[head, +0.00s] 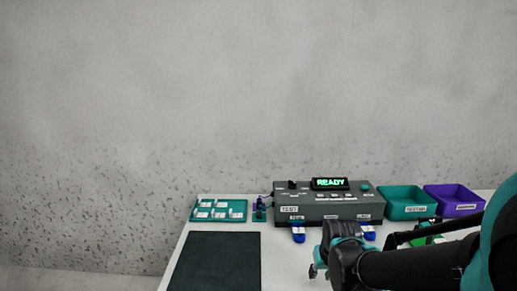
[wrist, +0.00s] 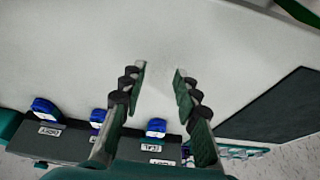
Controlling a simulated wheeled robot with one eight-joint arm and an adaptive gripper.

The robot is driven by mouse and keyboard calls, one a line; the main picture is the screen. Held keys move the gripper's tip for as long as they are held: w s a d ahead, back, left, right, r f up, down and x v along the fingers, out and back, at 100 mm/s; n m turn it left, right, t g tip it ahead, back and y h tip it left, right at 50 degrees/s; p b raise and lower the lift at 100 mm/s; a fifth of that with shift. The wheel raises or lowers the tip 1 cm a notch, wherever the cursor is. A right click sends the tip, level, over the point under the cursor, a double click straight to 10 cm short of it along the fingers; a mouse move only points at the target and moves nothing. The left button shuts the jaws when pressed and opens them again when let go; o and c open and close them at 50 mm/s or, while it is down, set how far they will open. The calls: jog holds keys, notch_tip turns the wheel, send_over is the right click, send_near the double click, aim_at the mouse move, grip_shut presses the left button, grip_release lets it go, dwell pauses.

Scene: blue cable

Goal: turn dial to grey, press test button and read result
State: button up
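The grey tester box (head: 328,206) stands at the back of the white table, its display (head: 330,183) lit green with "READY". A dark knob (head: 292,185), perhaps the dial, is at its top left; its setting is too small to read. A teal round button (head: 365,188) is at its top right. Blue plugs (head: 299,233) sit at the box's front; they also show in the wrist view (wrist: 156,127). My gripper (wrist: 158,75) is open and empty above the table. In the head view my arm is at the lower right, in front of the box.
A teal bin (head: 407,204) and a purple bin (head: 455,200) stand right of the box. A teal board with white labels (head: 219,211) lies left of it. A dark mat (head: 215,262) covers the table's front left. A green item (head: 428,240) is partly hidden by my arm.

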grip_shut()
dwell(1.4)
